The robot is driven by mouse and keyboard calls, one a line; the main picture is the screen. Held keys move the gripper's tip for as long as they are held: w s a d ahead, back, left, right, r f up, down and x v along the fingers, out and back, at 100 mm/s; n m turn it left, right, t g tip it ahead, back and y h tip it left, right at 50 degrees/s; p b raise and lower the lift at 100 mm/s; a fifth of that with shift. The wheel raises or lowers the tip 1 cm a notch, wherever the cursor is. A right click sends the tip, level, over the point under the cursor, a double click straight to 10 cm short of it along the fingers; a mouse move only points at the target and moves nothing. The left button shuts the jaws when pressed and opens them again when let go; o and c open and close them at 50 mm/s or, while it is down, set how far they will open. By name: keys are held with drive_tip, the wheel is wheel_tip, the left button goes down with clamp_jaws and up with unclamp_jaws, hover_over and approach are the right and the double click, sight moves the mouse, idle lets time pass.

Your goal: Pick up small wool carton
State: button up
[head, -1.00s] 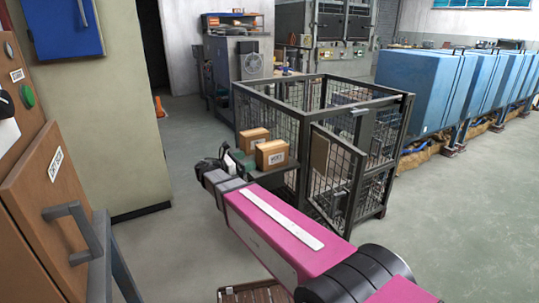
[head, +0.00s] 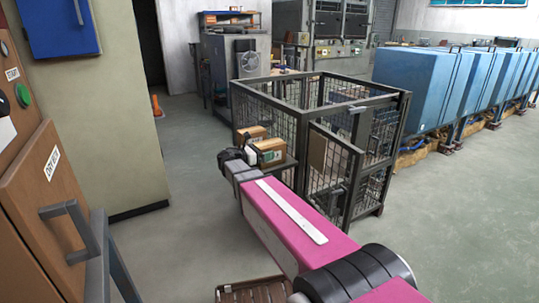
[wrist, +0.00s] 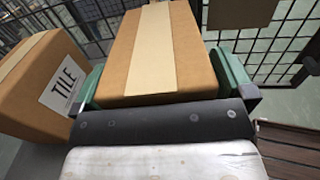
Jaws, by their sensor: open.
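My gripper (head: 244,156) is at this carton. In the wrist view the carton (wrist: 155,50), with pale tape along its top, lies between the open green fingers of my gripper (wrist: 165,75). Its label is hidden there, and I cannot tell whether the fingers touch it. A second carton (head: 250,134) stands behind it; in the wrist view this carton (wrist: 45,85) reads TILE and sits close on the left.
A wooden cabinet (head: 45,200) with a grey handle is at the left. Blue cabinets (head: 425,90) line the right. Open floor (head: 460,215) lies at the right.

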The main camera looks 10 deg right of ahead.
drive_tip(key=c, duration=1)
drive_tip(key=shift+o, duration=0.2)
drive_tip(key=shift+r, duration=0.15)
